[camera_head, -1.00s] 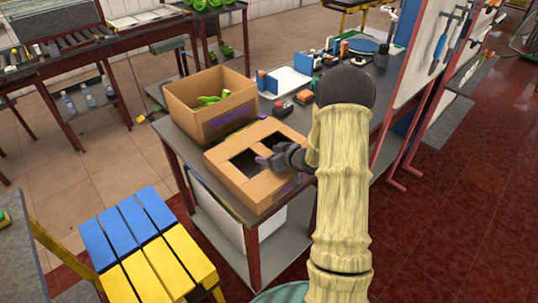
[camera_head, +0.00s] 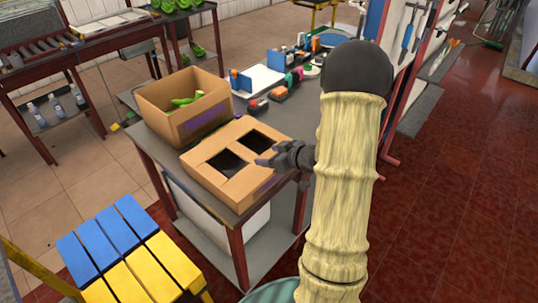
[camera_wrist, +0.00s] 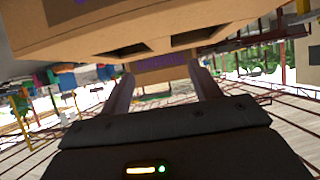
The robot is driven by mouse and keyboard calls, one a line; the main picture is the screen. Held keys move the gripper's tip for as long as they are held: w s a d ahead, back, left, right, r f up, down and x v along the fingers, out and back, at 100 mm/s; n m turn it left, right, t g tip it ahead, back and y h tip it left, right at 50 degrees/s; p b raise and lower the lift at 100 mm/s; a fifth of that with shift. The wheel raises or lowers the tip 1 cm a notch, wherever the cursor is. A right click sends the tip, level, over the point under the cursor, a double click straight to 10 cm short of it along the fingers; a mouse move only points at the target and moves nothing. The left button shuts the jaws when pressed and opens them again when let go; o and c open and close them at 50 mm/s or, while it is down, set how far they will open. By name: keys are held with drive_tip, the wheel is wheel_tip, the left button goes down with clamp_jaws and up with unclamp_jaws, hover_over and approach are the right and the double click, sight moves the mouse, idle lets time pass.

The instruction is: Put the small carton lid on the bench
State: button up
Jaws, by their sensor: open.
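A brown cardboard piece with two rectangular openings (camera_head: 208,178), which looks like the small carton lid, sits at the near corner of the grey bench (camera_head: 305,112). It also shows at the top of the wrist view (camera_wrist: 75,38). I cannot tell whether it is a separate lid or the top of a carton. My arm hides part of the bench.
An open cardboard box (camera_head: 183,110) with green items stands behind the lid. Bottles, a white tray (camera_head: 258,80) and small things fill the back of the bench. A blue and yellow slatted stool (camera_head: 130,250) stands at the front left. The bench's right middle is clear.

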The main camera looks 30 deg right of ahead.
drive_tip(key=shift+w+a+r+h, duration=0.15)
drive_tip(key=shift+a+r+h, duration=0.05)
drive_tip(key=shift+h, duration=0.2)
drive_tip(key=s+a+g+h, duration=0.1)
drive_tip(key=s+a+r+m+g+h, duration=0.2)
drive_tip(key=a+h, duration=0.1)
drive_tip(key=shift+s, duration=0.3)
drive_tip(key=s+a+m+g, duration=0.1)
drive_tip(key=s+a+g, duration=0.2)
drive_tip(key=s+a, duration=0.2)
drive_tip(key=s+a+r+m+g, duration=0.1)
drive_tip(key=s+a+g, duration=0.1)
drive_tip(key=s+a, duration=0.3)
drive_tip(key=s, duration=0.4)
drive_tip(key=shift+s+a+r+g, duration=0.15)
drive_tip(key=shift+s+g, duration=0.25)
